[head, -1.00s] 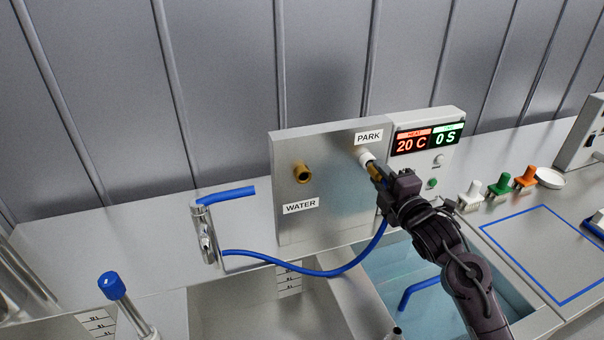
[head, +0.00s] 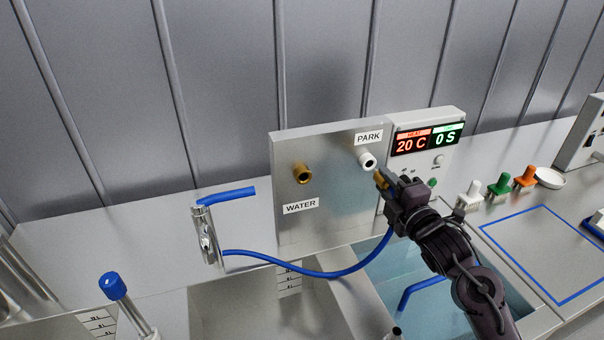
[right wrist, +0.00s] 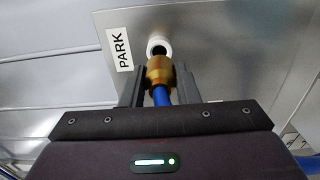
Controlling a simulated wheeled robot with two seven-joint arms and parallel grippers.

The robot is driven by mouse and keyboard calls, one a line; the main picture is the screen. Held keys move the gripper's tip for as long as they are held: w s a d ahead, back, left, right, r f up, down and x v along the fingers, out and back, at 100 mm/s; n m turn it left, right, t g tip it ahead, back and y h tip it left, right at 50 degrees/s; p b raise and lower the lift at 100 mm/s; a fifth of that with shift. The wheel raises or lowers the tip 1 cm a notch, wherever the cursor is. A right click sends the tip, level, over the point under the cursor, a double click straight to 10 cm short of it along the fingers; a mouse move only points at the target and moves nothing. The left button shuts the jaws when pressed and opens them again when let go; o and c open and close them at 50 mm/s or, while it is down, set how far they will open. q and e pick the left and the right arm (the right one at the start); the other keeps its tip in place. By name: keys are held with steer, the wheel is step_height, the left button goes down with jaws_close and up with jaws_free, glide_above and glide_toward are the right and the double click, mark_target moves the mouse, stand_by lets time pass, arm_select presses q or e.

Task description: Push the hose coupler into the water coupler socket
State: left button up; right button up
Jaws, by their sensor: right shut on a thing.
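The hose coupler (head: 380,180) is a brass piece on the end of a blue hose (head: 320,272). My right gripper (head: 386,186) is shut on it, in front of and a little below the white PARK socket (head: 367,160). The right wrist view shows the brass coupler (right wrist: 159,72) between the fingers of my right gripper (right wrist: 159,88), with the white PARK socket (right wrist: 158,44) just beyond it. The coupler is out of that socket. The water coupler socket (head: 302,173) is a brass ring above the WATER label, left on the same metal panel, and it is empty. My left gripper is not in view.
A display box (head: 428,140) stands right of the panel (head: 335,205). The hose hangs below the panel to a metal fitting (head: 207,232) at left. White, green and orange pieces (head: 499,186) stand on the counter at right. A blue-water basin (head: 420,285) lies below my right arm.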

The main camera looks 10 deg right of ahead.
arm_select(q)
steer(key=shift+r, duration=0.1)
arm_select(e)
steer(key=shift+s+d, duration=0.15)
steer(key=shift+s, duration=0.9)
